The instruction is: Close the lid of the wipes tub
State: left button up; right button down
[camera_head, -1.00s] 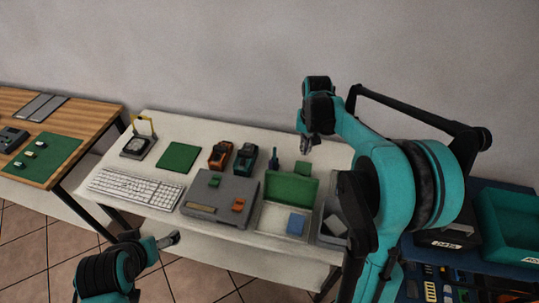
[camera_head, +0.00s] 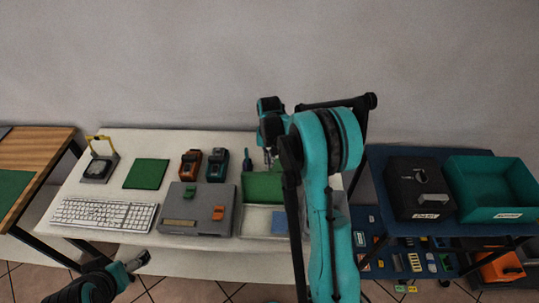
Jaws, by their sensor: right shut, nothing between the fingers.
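A shallow pale open box, which looks like the wipes tub (camera_head: 252,222), stands on the white table. Its green lid (camera_head: 262,188) stands up along the back edge. A blue item (camera_head: 279,221) lies inside. My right arm hides the box's right part. My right gripper (camera_head: 268,163) is shut and empty, pointing down just above and behind the lid's top edge; I cannot tell whether it touches. My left gripper (camera_head: 138,261) is low in front of the table, away from the tub; its finger opening is unclear.
Left of the tub are a grey case (camera_head: 197,215), a keyboard (camera_head: 104,214), a green mat (camera_head: 146,174) and a stand with a yellow frame (camera_head: 100,165). Two chargers (camera_head: 190,163) (camera_head: 217,164) stand behind the case. A black box (camera_head: 420,190) and teal bin (camera_head: 492,190) are right.

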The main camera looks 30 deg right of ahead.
jog(key=shift+s+a+r, duration=0.3)
jog(key=shift+s+a, duration=0.05)
jog(key=shift+s, duration=0.2)
jog(key=shift+s+a+r, duration=0.25)
jog(key=shift+s+a, duration=0.05)
jog(key=shift+s, duration=0.25)
jog(key=shift+a+r, duration=0.1)
